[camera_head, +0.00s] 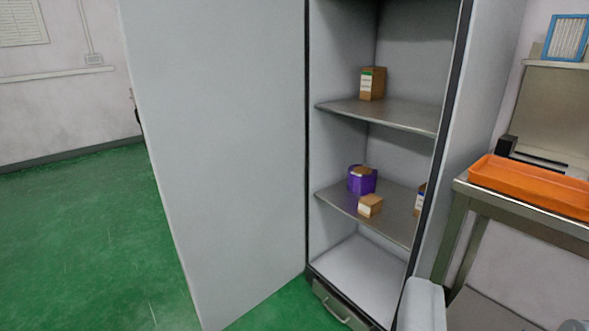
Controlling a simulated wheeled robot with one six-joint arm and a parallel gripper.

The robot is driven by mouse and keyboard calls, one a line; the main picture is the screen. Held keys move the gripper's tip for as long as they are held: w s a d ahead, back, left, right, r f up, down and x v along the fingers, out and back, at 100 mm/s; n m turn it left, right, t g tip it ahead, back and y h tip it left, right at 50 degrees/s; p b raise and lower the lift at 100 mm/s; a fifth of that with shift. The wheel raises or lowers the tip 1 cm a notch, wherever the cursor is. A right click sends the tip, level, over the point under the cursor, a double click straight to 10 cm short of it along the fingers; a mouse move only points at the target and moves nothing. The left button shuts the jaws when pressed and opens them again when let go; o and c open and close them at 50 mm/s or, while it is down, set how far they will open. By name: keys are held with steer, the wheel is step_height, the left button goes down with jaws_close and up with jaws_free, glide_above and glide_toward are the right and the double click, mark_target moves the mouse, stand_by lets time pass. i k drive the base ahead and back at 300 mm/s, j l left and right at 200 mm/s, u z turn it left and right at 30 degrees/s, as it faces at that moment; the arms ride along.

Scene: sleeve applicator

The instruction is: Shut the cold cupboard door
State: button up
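The cold cupboard (451,150) stands open right of the middle, with its inside and shelves in view. Its door (220,150) is a tall pale grey panel, swung wide open to the left, with its inner face towards me. The door is joined to the cupboard at the left side of the opening. A dark handle part (136,112) shows past the door's far left edge. My gripper's fingers are not in view; a pale rounded piece at the bottom right may be part of my arm.
On the shelves stand a brown box (372,84), a purple tub (362,179) and a small carton (370,205). A metal table (465,189) with an orange tray (530,185) stands close at the right. Green floor (75,230) is clear at the left.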

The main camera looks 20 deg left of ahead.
mark_target(218, 86)
steer(key=i+j+z, duration=0.1)
steer(key=j+z, duration=0.25)
steer(key=j, duration=0.2)
steer(key=j+z, duration=0.35)
steer(key=j, duration=0.2)
steer(key=j+z, duration=0.4)
steer(key=j, duration=0.55)
steer(key=k+j+z, duration=0.1)
steer(key=j, duration=0.3)
steer(key=k+j, duration=0.15)
steer(key=j, duration=0.25)
steer(key=j+z, duration=0.1)
steer(key=j, duration=0.3)
steer(key=k+j, duration=0.15)
steer(key=j, duration=0.2)
steer(key=k+j+z, duration=0.1)
steer(key=j, duration=0.3)
steer(key=k+j, duration=0.1)
steer(key=j, duration=0.3)
steer(key=k+j, duration=0.1)
steer(key=j, duration=0.25)
steer(key=k+j, duration=0.1)
steer(key=j, duration=0.3)
steer(key=k+j, duration=0.1)
steer(key=j, duration=0.3)
